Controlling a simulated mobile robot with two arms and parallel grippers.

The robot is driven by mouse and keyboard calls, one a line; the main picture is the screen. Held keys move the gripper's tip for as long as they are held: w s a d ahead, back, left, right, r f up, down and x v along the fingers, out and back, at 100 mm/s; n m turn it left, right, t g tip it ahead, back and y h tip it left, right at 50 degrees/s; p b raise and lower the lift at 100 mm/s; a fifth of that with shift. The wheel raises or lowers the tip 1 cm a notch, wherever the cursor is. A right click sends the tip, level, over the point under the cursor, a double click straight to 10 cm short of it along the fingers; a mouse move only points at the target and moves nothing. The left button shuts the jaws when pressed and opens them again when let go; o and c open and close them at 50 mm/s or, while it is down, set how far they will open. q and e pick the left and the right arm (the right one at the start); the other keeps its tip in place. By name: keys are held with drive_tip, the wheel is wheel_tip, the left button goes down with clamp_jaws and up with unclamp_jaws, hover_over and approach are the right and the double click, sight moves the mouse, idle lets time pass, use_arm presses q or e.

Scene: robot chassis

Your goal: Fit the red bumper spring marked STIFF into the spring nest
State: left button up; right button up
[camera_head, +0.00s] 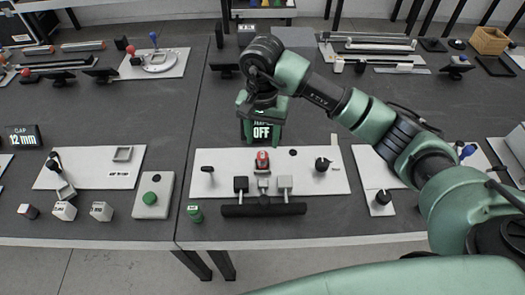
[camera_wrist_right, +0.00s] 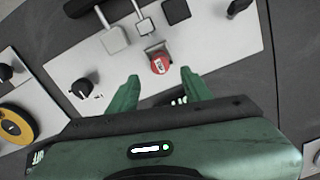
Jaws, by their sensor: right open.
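A small red round piece with pale marking (camera_head: 262,158), which looks like the red spring, is on the white panel at the back of a small grey fitting (camera_head: 263,183). In the right wrist view the red piece (camera_wrist_right: 160,65) shows between and just beyond my fingertips. I cannot tell whether it sits in the grey fitting or only beside it, nor read its marking. My right gripper (camera_head: 262,130) is open and empty above and behind the red piece; its spread fingers show in the wrist view (camera_wrist_right: 158,78). My left gripper is out of view.
The white panel (camera_head: 325,182) carries black knobs and two square pads, with a black bar (camera_head: 264,209) along its front. A small green cylinder (camera_head: 195,213) stands at the front left. A display reading OFF (camera_head: 262,132) stands behind. Other panels lie left and right.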

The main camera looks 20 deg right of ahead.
sight(262, 155)
drive_tip(key=shift+r+b, duration=0.3)
drive_tip(key=shift+r, duration=1.8)
